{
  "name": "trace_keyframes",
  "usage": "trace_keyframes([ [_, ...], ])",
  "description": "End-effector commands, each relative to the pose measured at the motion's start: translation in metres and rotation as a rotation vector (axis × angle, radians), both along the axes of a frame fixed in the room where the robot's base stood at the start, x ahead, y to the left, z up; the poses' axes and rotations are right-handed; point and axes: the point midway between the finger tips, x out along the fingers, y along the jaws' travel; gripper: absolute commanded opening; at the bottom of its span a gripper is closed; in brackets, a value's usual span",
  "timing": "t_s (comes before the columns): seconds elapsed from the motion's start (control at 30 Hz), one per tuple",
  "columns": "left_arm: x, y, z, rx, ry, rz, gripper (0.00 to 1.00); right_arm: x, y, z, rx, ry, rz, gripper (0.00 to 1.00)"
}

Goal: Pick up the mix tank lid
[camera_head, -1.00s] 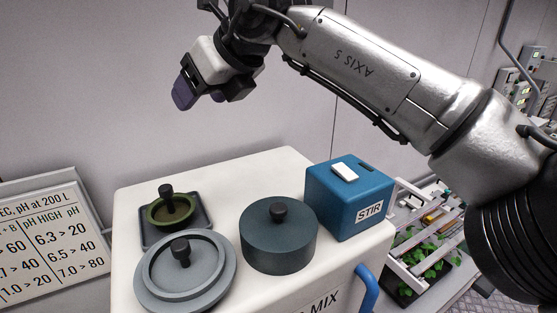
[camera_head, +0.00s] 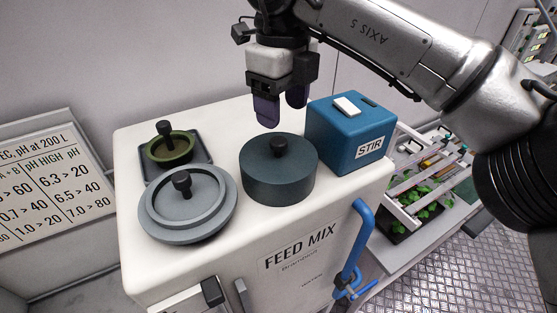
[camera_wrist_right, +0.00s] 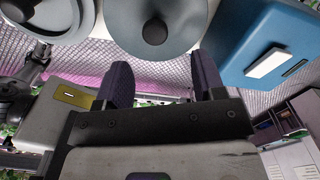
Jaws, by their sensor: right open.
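A dark teal round drum-like lid (camera_head: 279,180) with a black knob stands on the white FEED MIX cabinet. A grey flanged round lid (camera_head: 205,229) with a black knob lies to its left, and a small green lid (camera_head: 168,151) with a black knob sits in a dark square tray behind. I cannot tell for certain which is the mix tank lid. My right gripper (camera_head: 282,108) is open and empty, pointing down just above and behind the teal drum's knob. In the right wrist view the drum's knob (camera_wrist_right: 155,31) lies ahead of the open fingers (camera_wrist_right: 160,80). My left gripper is not in view.
A blue STIR box (camera_head: 351,138) stands close to the right of the teal drum, near the right gripper. The white FEED MIX cabinet (camera_head: 225,262) carries them all. A blue pipe (camera_head: 357,240) runs down its right side. A sign board (camera_head: 45,190) stands at left.

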Motion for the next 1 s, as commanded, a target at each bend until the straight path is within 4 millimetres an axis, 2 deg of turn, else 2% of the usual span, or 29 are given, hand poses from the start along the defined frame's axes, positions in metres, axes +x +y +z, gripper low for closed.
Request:
trace_keyframes([
  [0.13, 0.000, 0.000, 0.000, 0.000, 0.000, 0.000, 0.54, 0.000, 0.000, -0.016, -0.001, 0.001, 0.001, 0.63],
  [0.37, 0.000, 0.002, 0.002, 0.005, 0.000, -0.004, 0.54, 0.000, 0.001, -0.026, 0.000, 0.000, 0.001, 0.63],
  [0.7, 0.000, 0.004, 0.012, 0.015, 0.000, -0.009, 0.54, -0.002, 0.006, -0.066, 0.001, 0.000, 0.001, 0.63],
  [1.0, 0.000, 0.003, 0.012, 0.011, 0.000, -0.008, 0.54, -0.002, 0.006, -0.074, 0.002, -0.001, 0.001, 0.63],
])
